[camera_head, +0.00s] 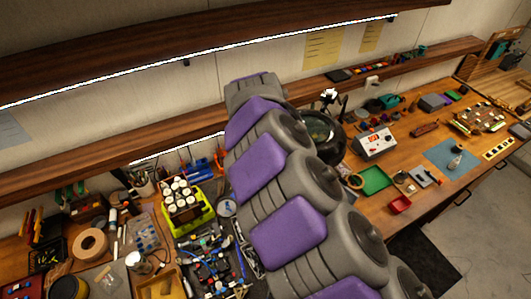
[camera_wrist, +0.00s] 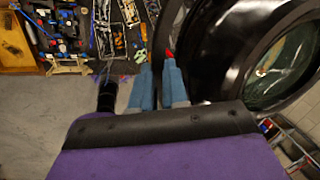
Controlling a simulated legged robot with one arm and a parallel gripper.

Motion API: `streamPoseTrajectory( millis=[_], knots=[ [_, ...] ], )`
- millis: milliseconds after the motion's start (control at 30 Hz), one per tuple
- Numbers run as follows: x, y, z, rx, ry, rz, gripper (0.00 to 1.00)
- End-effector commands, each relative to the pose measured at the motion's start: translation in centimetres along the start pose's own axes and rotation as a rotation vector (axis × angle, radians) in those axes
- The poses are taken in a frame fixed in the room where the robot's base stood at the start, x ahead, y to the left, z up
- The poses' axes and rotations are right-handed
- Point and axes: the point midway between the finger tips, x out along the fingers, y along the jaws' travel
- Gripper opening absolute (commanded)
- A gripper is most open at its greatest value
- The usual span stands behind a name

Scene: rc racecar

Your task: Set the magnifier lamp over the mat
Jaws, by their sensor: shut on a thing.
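The magnifier lamp (camera_head: 335,150) has a round black head with a glass lens, partly hidden behind my arm in the head view. In the wrist view its thick black ring (camera_wrist: 215,55) and lens (camera_wrist: 285,65) fill the right side. My gripper (camera_wrist: 157,66) has two blue fingers close together beside the ring, shut on the lamp; the exact contact is hard to see. In the head view the gripper is hidden. A blue mat (camera_head: 438,154) lies on the right part of the bench with a small bottle on it. A dark area crowded with car parts (camera_head: 205,262) lies left of my arm.
A yellow-green bottle rack (camera_head: 182,205) stands left of my arm. A wooden shelf (camera_head: 180,136) runs along the wall. Bare floor (camera_head: 480,240) is at the right.

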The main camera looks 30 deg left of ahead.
Motion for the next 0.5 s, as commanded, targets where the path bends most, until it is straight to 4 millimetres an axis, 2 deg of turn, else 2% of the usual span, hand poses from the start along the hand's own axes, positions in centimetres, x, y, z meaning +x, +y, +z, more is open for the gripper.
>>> streamPoseTrajectory(
  millis=[500],
  knots=[
    [-0.1,0.2,2.1,0.003,-0.007,-0.009,0.00]
  ],
)
